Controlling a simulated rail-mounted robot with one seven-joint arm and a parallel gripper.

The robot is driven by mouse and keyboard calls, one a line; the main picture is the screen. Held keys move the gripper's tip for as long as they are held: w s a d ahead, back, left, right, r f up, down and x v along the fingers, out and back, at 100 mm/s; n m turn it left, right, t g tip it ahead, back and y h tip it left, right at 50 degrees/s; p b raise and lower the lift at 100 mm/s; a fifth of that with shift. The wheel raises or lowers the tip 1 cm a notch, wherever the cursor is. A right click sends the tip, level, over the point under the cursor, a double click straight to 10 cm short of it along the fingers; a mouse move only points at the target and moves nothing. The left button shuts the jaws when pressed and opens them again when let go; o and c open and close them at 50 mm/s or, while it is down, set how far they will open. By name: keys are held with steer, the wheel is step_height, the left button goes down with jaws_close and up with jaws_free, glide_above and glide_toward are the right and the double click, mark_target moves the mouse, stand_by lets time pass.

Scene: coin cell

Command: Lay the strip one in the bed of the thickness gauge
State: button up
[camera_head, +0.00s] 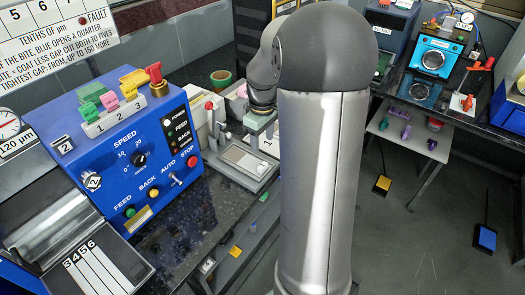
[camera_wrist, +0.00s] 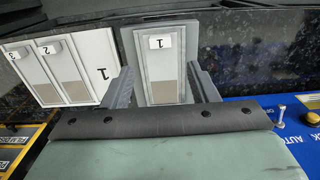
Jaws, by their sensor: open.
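Strip one (camera_wrist: 167,72), with a white tag marked 1 and a grey-brown lower part, lies on a raised grey bed (camera_wrist: 142,62) in the wrist view. It appears flat and inside the bed's edges. My gripper (camera_wrist: 161,86) is open, with one finger on each side of the bed; I see no grip on the strip. The strip's near end is hidden by my gripper's body. In the head view my arm covers part of this area, and a grey flat-topped fixture (camera_head: 233,169) stands beside the blue control box; its strip is too small to tell.
A white tray (camera_wrist: 98,45) left of the bed holds strips 2 (camera_wrist: 62,62) and 3 (camera_wrist: 30,70); its place marked 1 is empty. The blue control box (camera_head: 135,150) with knobs and buttons stands close by. Dark speckled bench shows around the fixture.

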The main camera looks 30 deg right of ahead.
steer(key=s+a+r+m, duration=0.2)
steer(key=s+a+r, duration=0.2)
steer(key=s+a, duration=0.6)
steer(key=s+a+f+m, duration=0.2)
steer(key=s+a, duration=0.7)
steer(key=s, duration=0.1)
steer(key=shift+a, duration=0.1)
